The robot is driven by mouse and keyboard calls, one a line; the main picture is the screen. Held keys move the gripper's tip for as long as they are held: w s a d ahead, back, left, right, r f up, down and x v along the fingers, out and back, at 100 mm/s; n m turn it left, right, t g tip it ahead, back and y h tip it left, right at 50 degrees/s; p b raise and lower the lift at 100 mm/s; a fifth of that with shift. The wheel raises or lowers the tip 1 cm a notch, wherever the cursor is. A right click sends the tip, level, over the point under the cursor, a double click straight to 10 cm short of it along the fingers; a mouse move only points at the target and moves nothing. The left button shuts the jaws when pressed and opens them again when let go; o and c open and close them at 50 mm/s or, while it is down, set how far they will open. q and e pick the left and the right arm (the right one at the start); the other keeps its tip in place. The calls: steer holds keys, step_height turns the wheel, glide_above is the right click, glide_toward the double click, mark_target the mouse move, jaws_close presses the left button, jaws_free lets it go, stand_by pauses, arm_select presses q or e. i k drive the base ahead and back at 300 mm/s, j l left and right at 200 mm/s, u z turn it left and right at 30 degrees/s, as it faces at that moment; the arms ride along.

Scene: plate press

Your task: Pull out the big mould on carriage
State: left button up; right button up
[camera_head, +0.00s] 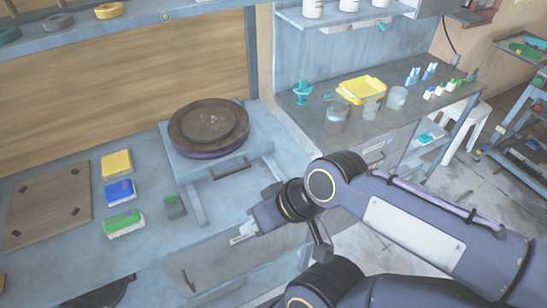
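The big round brown mould (209,127) lies flat on the grey-blue carriage (190,166) on the workbench. A dark bar handle (231,171) is on the carriage's front edge. My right gripper (238,237) comes in from the lower right. It is in front of and below the carriage handle in the picture, near the bench's front edge, and apart from the handle and mould. Its fingers are small and seen at an angle, so their gap cannot be made out. My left gripper is not in view.
Yellow (117,164), blue (119,192) and green (124,222) blocks lie left of the carriage, beside a wooden board (45,207). A small green-topped item (174,206) stands near the carriage's left front. A side counter (300,120) at the right holds a yellow tray (361,90) and jars.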

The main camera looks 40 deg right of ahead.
mark_target(205, 138)
steer(key=l+z, duration=0.1)
steer(key=z, duration=0.9)
steer(key=i+j+u, duration=0.1)
steer(key=u, duration=0.25)
steer(key=i+u, duration=0.1)
steer(key=u, duration=0.3)
steer(key=i+u, duration=0.15)
steer(key=u, duration=0.2)
